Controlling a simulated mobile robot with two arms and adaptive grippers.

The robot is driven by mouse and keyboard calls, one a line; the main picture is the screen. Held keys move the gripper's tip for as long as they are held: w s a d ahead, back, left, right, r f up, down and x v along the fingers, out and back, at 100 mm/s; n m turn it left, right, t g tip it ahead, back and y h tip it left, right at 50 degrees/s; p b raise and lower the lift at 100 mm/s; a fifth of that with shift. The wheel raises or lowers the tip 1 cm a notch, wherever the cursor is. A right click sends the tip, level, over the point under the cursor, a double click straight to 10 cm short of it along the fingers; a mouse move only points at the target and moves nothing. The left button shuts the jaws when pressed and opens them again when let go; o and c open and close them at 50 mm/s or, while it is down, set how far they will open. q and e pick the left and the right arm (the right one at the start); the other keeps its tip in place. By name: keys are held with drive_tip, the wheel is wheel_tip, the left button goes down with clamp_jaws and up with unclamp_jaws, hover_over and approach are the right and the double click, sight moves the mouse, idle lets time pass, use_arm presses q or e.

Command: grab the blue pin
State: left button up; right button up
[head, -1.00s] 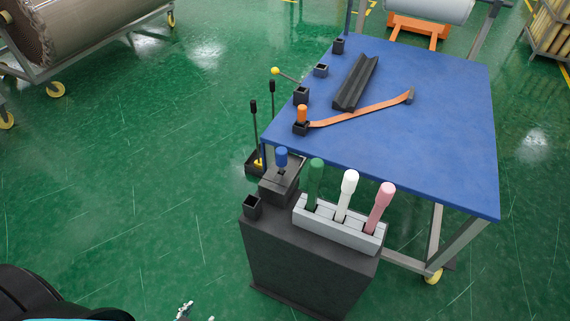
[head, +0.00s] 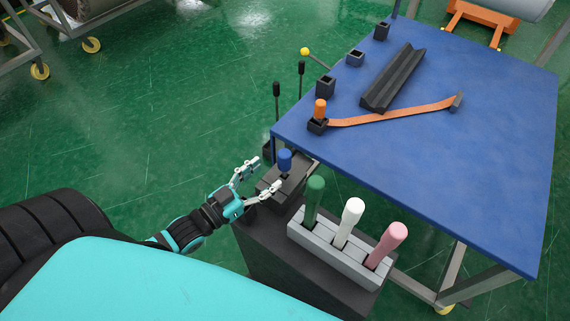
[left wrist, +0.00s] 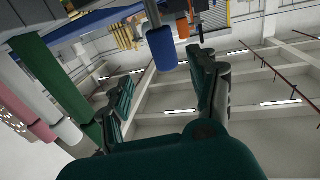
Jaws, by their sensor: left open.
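The blue pin (head: 285,158) stands upright in a dark block (head: 284,184) on top of the dark grey cabinet (head: 252,240). It also shows in the left wrist view (left wrist: 162,48), ahead of the fingers and between them. My left gripper (head: 268,174) is open and just left of the pin, with its fingers pointing at it. No contact shows. In the left wrist view the left gripper (left wrist: 165,85) is open and empty. My right gripper is not in view.
A grey rack on the cabinet holds a green pin (head: 315,190), a white pin (head: 351,215) and a pink pin (head: 392,240). A blue table (head: 440,170) behind bears an orange pin (head: 320,106) and a dark trough (head: 393,80).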

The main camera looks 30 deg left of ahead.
sight(279, 159)
use_arm(q)
drive_tip(key=x, duration=0.2)
drive_tip(key=shift+w+d, duration=0.1)
drive_tip(key=shift+w, duration=0.3)
drive_tip(key=w, duration=0.2)
drive_tip(key=w+r, duration=0.1)
drive_tip(key=w, duration=0.1)
drive_tip(key=shift+d+p, duration=0.3)
drive_tip(key=shift+d, duration=0.05)
drive_tip(key=shift+w+d+f, duration=0.15)
drive_tip(key=shift+w+d, duration=0.05)
drive_tip(key=shift+w, duration=0.4)
clamp_jaws()
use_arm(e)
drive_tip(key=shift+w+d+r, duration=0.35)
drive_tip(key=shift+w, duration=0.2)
